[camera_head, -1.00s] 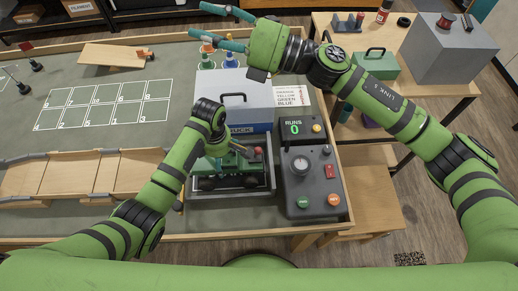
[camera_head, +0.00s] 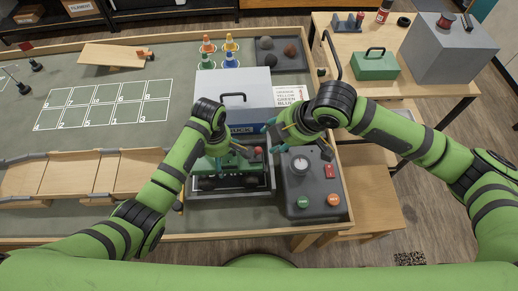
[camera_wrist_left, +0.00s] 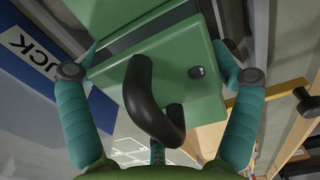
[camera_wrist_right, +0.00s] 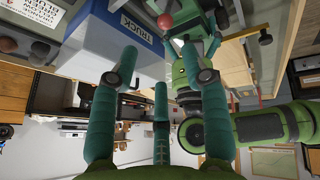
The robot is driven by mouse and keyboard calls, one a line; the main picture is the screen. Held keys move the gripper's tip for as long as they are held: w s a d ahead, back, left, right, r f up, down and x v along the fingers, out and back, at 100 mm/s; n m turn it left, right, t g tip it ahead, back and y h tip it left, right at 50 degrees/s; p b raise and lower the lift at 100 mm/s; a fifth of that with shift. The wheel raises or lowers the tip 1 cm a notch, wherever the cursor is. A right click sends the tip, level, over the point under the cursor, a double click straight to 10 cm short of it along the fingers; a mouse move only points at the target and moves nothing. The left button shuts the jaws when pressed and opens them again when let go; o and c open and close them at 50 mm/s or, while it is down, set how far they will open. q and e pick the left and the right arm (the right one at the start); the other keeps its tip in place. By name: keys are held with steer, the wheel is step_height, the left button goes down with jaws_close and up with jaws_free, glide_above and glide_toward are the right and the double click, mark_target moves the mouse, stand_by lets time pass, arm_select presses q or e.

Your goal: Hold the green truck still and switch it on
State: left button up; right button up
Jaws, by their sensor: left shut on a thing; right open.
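The green truck (camera_head: 229,165) sits in a shallow grey tray (camera_head: 232,194) at the front of the table. My left gripper (camera_wrist_left: 160,75) is shut on the truck from above, a finger on each side of its green body. A black curved handle-like part (camera_wrist_left: 150,95) rises between the fingers. A red ball-shaped knob (camera_head: 258,150) stands at the truck's right end; it also shows at the top of the right wrist view (camera_wrist_right: 165,21). My right gripper (camera_head: 275,136) is open and empty, just right of the truck and knob, apart from the knob.
A grey control box (camera_head: 302,188) with a dial and green and orange buttons stands right of the tray, partly under my right gripper. A white and blue toolbox (camera_head: 232,96) stands behind the truck. A wooden ramp (camera_head: 75,175) lies at left. Cones (camera_head: 230,60) stand farther back.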

mark_target(261, 150)
steer(key=x, duration=0.8)
steer(key=s+x, duration=0.1)
steer(key=x, duration=0.3)
steer(key=shift+d+f, duration=0.15)
steer(key=shift+f, duration=0.1)
